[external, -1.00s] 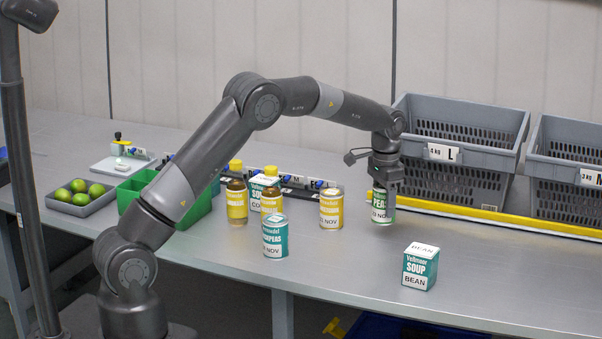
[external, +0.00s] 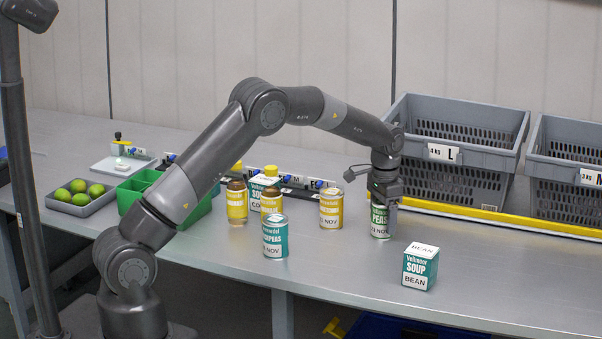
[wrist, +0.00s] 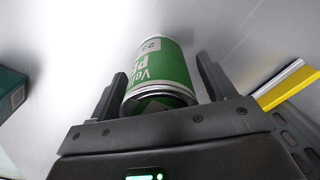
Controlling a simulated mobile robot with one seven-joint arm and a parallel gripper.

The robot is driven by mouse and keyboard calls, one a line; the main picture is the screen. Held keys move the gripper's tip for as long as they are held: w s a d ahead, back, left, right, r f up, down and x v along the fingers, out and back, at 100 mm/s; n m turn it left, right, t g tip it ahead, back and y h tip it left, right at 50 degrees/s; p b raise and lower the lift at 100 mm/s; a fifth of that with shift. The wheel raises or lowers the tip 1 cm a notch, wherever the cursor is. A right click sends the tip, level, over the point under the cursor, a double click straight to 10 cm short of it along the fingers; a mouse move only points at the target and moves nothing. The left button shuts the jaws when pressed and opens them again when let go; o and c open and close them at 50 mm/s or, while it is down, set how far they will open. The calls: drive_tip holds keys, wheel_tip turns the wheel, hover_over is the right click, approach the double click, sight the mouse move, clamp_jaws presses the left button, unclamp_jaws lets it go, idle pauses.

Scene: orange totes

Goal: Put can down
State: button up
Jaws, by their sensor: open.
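A green and white can labelled PEAS (external: 380,222) stands upright on the grey table, right of the middle in the external view. My gripper (external: 384,196) is above it, pointing down, with its fingers around the can's upper part. In the wrist view the can (wrist: 162,72) is between the two fingers of my gripper (wrist: 163,85). The fingers are open, with a narrow gap visible on each side of the can.
A teal SOUP box (external: 420,267) stands close by at the front right. A yellow can (external: 331,208) and a teal can (external: 275,237) stand to the left. Grey crates (external: 455,150) stand behind a yellow-edged strip (external: 480,216). Table room is free at the right front.

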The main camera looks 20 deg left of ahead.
wheel_tip(320, 180, up, 12)
drive_tip(key=shift+r, duration=0.1)
drive_tip(key=s+a+r+n+t, duration=0.1)
drive_tip(key=s+a+r, duration=0.35)
drive_tip(key=a, duration=0.25)
drive_tip(key=s+a+r+n+t+h, duration=0.1)
drive_tip(key=s+a+r+n, duration=0.1)
drive_tip(key=s+a+r, duration=0.4)
drive_tip(key=s+a+r+n, duration=0.1)
drive_tip(key=s+a+r, duration=0.15)
drive_tip(key=a, duration=0.65)
drive_tip(key=s+a+f+n+t, duration=0.1)
drive_tip(key=s+a, duration=0.3)
drive_tip(key=s, duration=0.3)
drive_tip(key=s+a+f+n+t, duration=0.1)
drive_tip(key=s+a, duration=0.3)
drive_tip(key=s, duration=0.4)
drive_tip(key=s+a+f+n+t+y, duration=0.1)
drive_tip(key=s+a+f+n, duration=0.1)
drive_tip(key=s+a, duration=0.3)
drive_tip(key=s+n, duration=0.1)
drive_tip(key=s, duration=0.2)
drive_tip(key=shift+f+t, duration=0.3)
drive_tip(key=shift+o, duration=0.2)
